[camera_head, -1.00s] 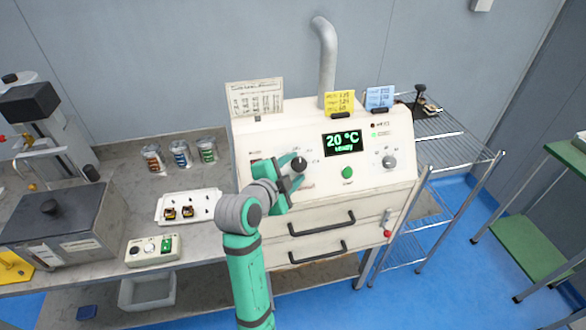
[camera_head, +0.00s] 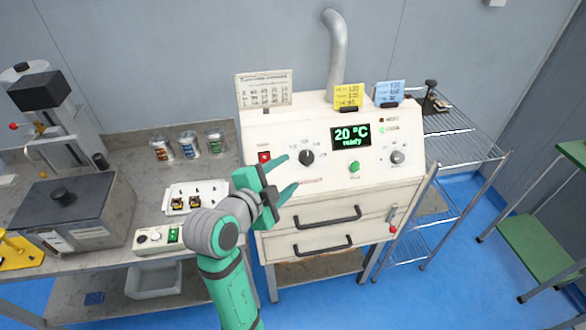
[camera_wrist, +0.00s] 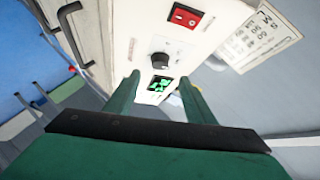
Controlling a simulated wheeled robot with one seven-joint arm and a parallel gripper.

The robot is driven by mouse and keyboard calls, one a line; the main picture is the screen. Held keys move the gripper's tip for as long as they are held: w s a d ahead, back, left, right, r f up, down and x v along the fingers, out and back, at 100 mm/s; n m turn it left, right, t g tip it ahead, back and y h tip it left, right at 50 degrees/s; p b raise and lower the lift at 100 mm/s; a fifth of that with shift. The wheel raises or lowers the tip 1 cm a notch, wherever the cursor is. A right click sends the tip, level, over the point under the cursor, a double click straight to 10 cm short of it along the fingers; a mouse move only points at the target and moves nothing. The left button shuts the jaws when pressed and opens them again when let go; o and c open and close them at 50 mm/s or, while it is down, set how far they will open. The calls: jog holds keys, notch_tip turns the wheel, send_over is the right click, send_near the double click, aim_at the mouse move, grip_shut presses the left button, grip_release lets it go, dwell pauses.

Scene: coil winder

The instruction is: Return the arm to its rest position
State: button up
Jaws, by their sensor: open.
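My gripper (camera_head: 284,175) is green, open and empty. In the head view it hangs just in front of the left part of the white oven's sloped panel (camera_head: 320,180), below and left of the black knob (camera_head: 307,157). In the wrist view its two fingers (camera_wrist: 157,90) are spread apart, with the panel beyond them. The black knob (camera_wrist: 161,59) and the red switch (camera_wrist: 185,15) show there, and nothing lies between the fingers. The display (camera_head: 351,135) reads 20 °C, ready. The red switch (camera_head: 264,157) is left of the knob in the head view.
The left bench holds a tray (camera_head: 170,205) with small coils, several jars (camera_head: 188,147), a control box (camera_head: 157,241) and a grey machine (camera_head: 75,215). Oven drawer handles (camera_head: 325,218) stick out below the panel. A wire rack (camera_head: 450,125) stands right. Blue floor (camera_head: 440,285) is open at lower right.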

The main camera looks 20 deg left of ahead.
jog(key=shift+s+a+r, duration=0.1)
jog(key=shift+s+r, duration=0.05)
jog(key=shift+s, duration=0.4)
